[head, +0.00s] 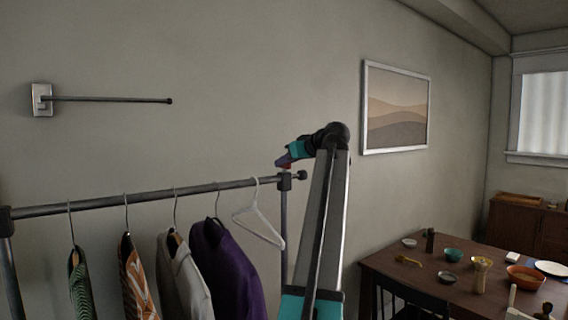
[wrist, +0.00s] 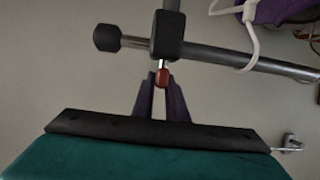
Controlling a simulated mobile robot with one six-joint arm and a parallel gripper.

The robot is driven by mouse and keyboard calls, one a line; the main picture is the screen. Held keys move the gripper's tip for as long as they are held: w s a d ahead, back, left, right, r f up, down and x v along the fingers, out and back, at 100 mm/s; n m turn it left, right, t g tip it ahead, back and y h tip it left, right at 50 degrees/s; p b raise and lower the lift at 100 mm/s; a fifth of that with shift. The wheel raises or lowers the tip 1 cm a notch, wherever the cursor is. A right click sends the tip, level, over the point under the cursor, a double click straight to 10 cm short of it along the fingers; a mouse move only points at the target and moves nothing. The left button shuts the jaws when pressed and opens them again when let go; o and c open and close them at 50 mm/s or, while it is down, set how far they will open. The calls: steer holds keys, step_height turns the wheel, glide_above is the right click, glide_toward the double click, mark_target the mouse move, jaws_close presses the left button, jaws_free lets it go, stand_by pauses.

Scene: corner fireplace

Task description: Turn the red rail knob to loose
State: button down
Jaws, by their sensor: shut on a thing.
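The red rail knob (wrist: 162,78) sits on a short metal stem below the black clamp block (wrist: 168,35) in the wrist view. My gripper (wrist: 162,82) is shut on the knob, with one dark purple finger on each side of it. In the head view my gripper (head: 284,160) is at the right end of the clothes rail (head: 150,196), beside the black clamp (head: 285,181). The knob is hidden in the head view. I cannot tell how far it is turned.
A white hanger (head: 260,228) hangs close to the clamp, left of my arm. Several garments, including a purple jacket (head: 225,268), hang farther left. A wall bar (head: 105,99) is at upper left. A dining table (head: 385,262) with bowls stands at right.

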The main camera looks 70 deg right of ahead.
steer(key=c, duration=1.8)
jaws_free()
steer(key=shift+w+r, duration=0.15)
steer(key=shift+w, duration=0.05)
steer(key=shift+o, duration=0.2)
steer(key=shift+s, duration=0.1)
steer(key=shift+s, duration=0.1)
steer(key=b+v, duration=0.3)
steer(key=v, duration=1)
steer(key=shift+s+a, duration=0.2)
steer(key=shift+s+r, duration=0.1)
